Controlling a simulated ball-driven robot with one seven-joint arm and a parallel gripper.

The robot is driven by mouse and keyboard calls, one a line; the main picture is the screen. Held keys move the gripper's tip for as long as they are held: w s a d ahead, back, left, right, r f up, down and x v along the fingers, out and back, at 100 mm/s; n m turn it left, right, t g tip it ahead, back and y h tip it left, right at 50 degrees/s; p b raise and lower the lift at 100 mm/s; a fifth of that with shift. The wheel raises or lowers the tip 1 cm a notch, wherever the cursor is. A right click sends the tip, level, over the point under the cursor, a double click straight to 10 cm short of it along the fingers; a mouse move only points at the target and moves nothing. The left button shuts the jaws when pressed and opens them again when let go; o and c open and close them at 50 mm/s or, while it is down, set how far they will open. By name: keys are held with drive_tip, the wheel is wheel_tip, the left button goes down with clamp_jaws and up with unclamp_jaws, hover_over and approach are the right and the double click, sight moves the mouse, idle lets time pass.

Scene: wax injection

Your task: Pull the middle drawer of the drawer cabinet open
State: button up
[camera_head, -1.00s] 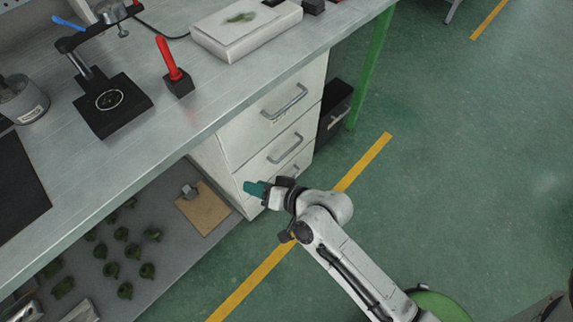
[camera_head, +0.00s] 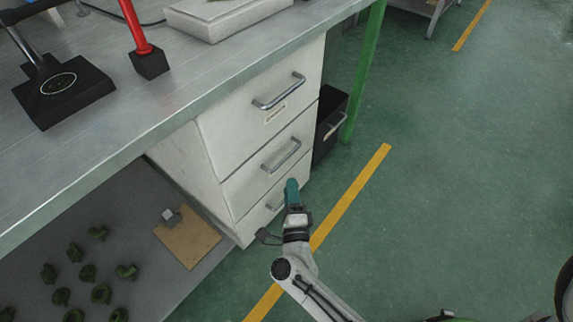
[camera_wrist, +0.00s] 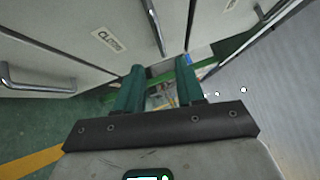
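The white drawer cabinet under the bench has three stacked drawers, all shut. The middle drawer (camera_head: 243,188) has a curved metal handle (camera_head: 281,156). My gripper (camera_head: 292,184) has teal fingers and is in front of the cabinet's lower part, just below that handle in the picture, apart from it. It partly hides the bottom drawer's handle (camera_head: 271,205). In the wrist view my gripper (camera_wrist: 160,85) is open, with nothing between its fingers.
The bench top (camera_head: 150,105) overhangs the cabinet. A green bench leg (camera_head: 365,75) and a black box (camera_head: 328,125) stand right of it. A low shelf with green parts and a brown board (camera_head: 187,240) is on the left.

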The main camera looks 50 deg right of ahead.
drive_tip(key=b+x, duration=0.1)
drive_tip(key=x, duration=0.8)
drive_tip(key=shift+w+d, duration=0.2)
drive_tip(key=shift+w, duration=0.05)
drive_tip(key=shift+r, duration=0.1)
drive_tip(key=shift+c, duration=0.3)
clamp_jaws()
